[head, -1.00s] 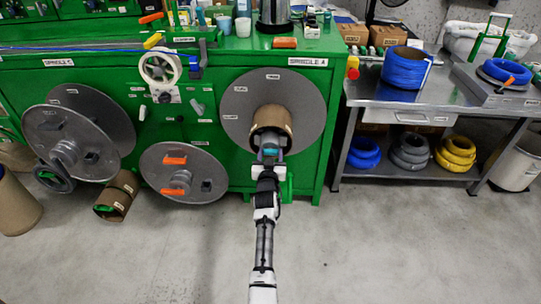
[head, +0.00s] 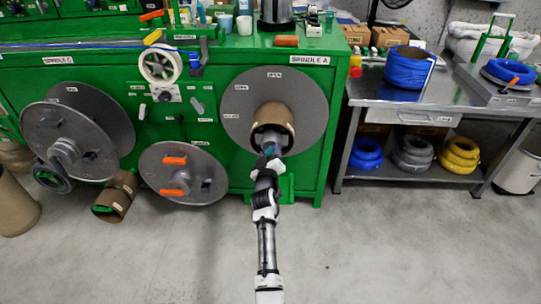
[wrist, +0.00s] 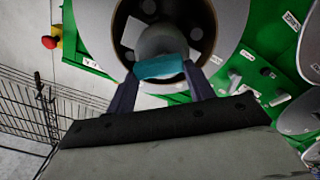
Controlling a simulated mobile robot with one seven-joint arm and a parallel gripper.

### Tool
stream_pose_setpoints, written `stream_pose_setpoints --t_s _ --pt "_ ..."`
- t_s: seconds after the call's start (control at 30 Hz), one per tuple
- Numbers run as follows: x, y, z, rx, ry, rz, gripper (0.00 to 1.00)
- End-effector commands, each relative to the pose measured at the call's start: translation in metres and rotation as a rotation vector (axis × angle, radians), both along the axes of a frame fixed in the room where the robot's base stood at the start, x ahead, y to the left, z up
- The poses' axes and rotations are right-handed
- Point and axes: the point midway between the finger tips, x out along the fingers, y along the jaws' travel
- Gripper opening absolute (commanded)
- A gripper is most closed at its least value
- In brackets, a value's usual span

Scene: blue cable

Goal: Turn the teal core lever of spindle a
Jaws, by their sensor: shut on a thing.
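Spindle a is the large grey disc (head: 304,95) on the green cabinet under the "SPINDLE A" label. A brown cardboard core (head: 273,115) sticks out from its middle. The teal core lever (wrist: 160,67) lies across the front of the grey hub (wrist: 160,40) inside the core in the wrist view. My gripper (wrist: 160,70) is shut on the lever, one finger at each end of it. In the head view my gripper (head: 269,155) is at the core's mouth and hides most of the lever. The lever looks tilted there.
A steel table (head: 425,100) with blue cable coils (head: 407,68) is at the right. A red button (wrist: 49,42) and a black wire grid (wrist: 30,115) show in the wrist view. The floor in front is clear.

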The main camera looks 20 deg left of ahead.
Motion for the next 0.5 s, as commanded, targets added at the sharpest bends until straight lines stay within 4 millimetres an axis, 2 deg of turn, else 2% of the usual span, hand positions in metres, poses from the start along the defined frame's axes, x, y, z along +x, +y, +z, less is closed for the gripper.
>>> stream_pose_setpoints --t_s 0.5 --pt "-0.0011 0.003 -0.0025 -0.47 -0.132 -0.001 0.3"
